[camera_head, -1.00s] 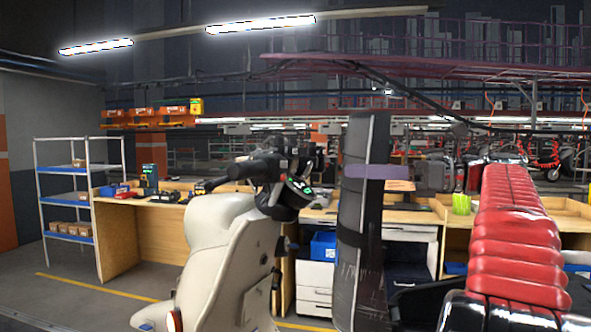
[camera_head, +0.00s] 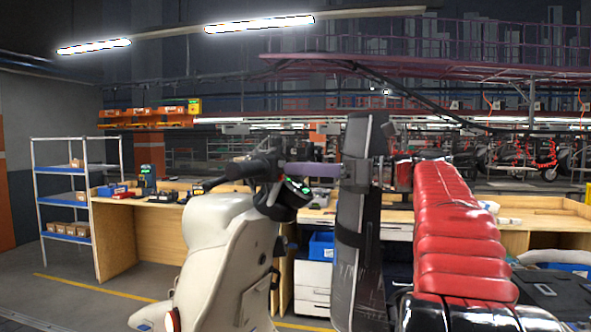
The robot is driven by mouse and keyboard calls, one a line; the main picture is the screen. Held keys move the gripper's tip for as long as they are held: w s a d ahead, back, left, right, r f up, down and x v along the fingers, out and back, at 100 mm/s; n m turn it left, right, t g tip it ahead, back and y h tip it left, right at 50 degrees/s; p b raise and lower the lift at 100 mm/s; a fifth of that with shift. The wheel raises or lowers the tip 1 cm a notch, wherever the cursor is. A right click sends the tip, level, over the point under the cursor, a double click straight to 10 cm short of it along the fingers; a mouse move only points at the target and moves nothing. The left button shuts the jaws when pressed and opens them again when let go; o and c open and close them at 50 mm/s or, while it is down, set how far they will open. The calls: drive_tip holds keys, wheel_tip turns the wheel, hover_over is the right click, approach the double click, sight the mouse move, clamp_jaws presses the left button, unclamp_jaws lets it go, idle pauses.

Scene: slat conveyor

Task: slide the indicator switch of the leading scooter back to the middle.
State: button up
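The leading scooter (camera_head: 221,245) is the cream-white one at centre left, with a dark handlebar (camera_head: 238,171) on top. A dash with green lights (camera_head: 297,186) sits below the handlebar on its right. The indicator switch is too small and dark to make out. My arm comes in from the right, with a red ribbed cover. A purple-grey link leads left from it to my dark gripper (camera_head: 272,165) at the inner end of the handlebar grip. Contact cannot be told. The fingers blend into the dark handlebar, so their opening is unclear.
Behind the scooter is a wooden workbench (camera_head: 145,235) with tools and white drawers (camera_head: 313,280). A shelf rack (camera_head: 65,205) stands at the far left. The floor at lower left is clear.

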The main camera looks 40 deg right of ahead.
drive_tip(key=shift+x, duration=0.9)
clamp_jaws()
